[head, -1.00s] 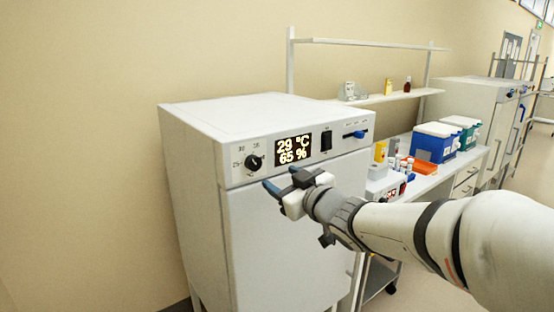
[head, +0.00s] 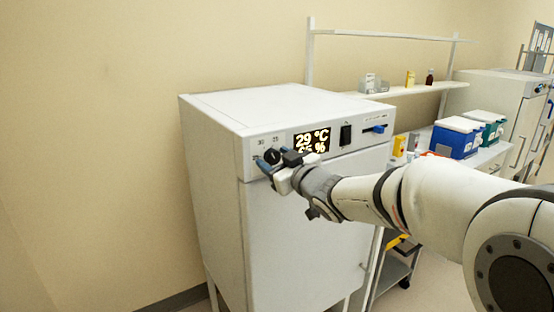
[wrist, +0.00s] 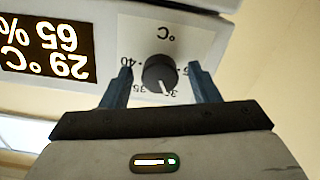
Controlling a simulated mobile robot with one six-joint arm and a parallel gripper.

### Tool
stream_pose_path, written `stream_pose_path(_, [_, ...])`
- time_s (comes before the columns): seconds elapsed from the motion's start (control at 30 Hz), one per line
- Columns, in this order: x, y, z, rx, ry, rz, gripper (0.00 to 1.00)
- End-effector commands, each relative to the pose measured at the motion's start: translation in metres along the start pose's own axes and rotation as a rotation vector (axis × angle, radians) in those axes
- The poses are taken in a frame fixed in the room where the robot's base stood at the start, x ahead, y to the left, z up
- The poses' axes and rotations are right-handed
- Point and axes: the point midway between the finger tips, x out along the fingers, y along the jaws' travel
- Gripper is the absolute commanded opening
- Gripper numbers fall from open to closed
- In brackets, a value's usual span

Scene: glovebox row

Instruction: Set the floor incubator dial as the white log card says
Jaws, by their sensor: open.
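The white floor incubator (head: 300,220) stands against the wall. Its display (head: 312,140) reads 29 °C, with 65 % below, partly covered by my gripper in the head view. The round black dial (head: 272,156) sits left of the display. My gripper (head: 275,163) is open at the dial. In the wrist view, which is upside down, the dial (wrist: 160,73) lies between the two blue fingers of my gripper (wrist: 160,67), with a gap visible each side. Its white pointer line points down in that picture, near a partly hidden mark. The white log card is not seen.
A black switch (head: 346,135) and a blue-handled slider (head: 378,129) are on the same panel. To the right are a bench with a blue box (head: 455,140) and a green box (head: 492,126), and a wall shelf (head: 410,90). The incubator top is clear.

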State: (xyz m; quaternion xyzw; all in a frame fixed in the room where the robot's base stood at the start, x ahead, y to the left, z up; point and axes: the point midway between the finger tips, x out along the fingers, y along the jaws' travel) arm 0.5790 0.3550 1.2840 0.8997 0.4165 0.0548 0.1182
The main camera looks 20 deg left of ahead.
Motion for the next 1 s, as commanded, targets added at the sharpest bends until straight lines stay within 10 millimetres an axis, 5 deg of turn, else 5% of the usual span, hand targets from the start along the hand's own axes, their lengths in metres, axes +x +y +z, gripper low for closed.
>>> stream_pose_path(0.57, [-0.0007,0.0010,0.0002,0.000,-0.001,0.002,0.11])
stream_pose_path(1.0, [-0.0009,0.0018,-0.0008,0.101,-0.002,0.002,0.11])
